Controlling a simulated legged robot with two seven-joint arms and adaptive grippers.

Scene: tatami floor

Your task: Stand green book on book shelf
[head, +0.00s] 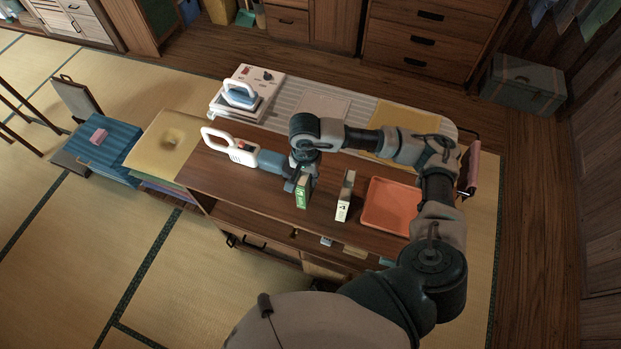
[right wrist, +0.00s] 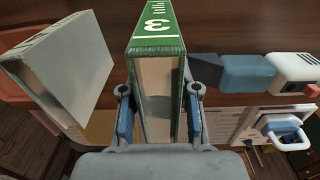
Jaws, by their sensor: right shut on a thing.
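The green book (head: 302,193) is upright at the front of the wooden shelf top (head: 245,187). In the right wrist view the green book (right wrist: 157,75) has a green cover and a white mark on its spine, and sits between both fingers. My right gripper (head: 301,180) is shut on it; the right wrist view shows the gripper (right wrist: 160,128) too. I cannot tell whether the book's bottom touches the shelf top. A white book (head: 345,196) stands upright to the right, apart from the green one; it also shows in the right wrist view (right wrist: 65,65). My left gripper is not in view.
An orange tray (head: 388,206) lies right of the white book. A white handheld device with a blue-grey nozzle (head: 240,150) lies left of the gripper. An iron (head: 240,95) stands behind on the ironing board (head: 300,101). Bare shelf top lies between the two books.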

